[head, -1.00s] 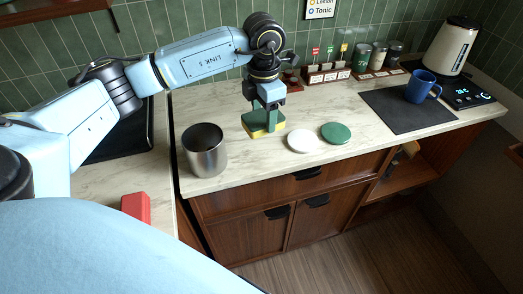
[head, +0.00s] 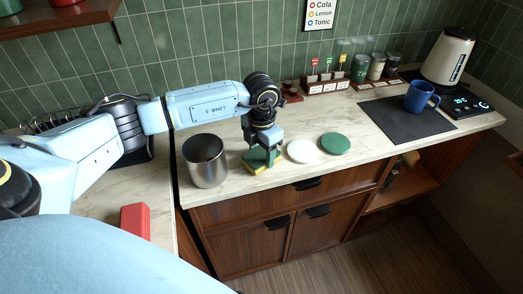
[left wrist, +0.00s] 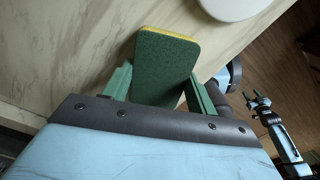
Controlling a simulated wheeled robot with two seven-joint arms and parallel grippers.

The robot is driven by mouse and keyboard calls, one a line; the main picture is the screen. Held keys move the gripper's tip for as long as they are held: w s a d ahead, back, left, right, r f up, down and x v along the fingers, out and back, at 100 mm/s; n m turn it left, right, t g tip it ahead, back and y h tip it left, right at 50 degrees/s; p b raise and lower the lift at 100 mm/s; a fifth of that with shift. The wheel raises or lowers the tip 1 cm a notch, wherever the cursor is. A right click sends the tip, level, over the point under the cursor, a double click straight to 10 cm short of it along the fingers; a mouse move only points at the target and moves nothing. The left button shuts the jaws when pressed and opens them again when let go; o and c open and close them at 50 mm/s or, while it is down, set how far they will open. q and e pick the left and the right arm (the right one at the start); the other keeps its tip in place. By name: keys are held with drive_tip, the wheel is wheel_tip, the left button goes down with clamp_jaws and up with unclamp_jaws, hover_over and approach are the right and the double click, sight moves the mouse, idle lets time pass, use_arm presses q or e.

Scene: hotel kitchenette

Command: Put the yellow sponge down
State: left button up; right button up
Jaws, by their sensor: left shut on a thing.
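The yellow sponge (head: 255,166) has a green top face and a yellow lower layer. My left gripper (head: 262,152) is shut on it, pointing down at the counter. The sponge is at or just above the countertop, between a metal canister and a white disc; I cannot tell if it touches. In the left wrist view the sponge (left wrist: 165,62) sticks out between the two green fingers of my left gripper (left wrist: 160,82), its green face toward the camera. My right gripper (left wrist: 257,100) shows small at the right of that view, its fingertips apart.
The metal canister (head: 205,163) stands close left of the sponge. The white disc (head: 303,151) and a green disc (head: 335,143) lie to its right. A blue mug (head: 420,97) stands on a dark mat (head: 405,122). A red block (head: 135,220) is at the lower left. The counter's front edge is near.

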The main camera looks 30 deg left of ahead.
sight(262, 154)
use_arm(q)
drive_tip(key=o, duration=1)
drive_tip(key=shift+f, duration=0.1)
drive_tip(key=shift+r, duration=0.2)
wheel_tip(262, 154, up, 12)
idle(0.3)
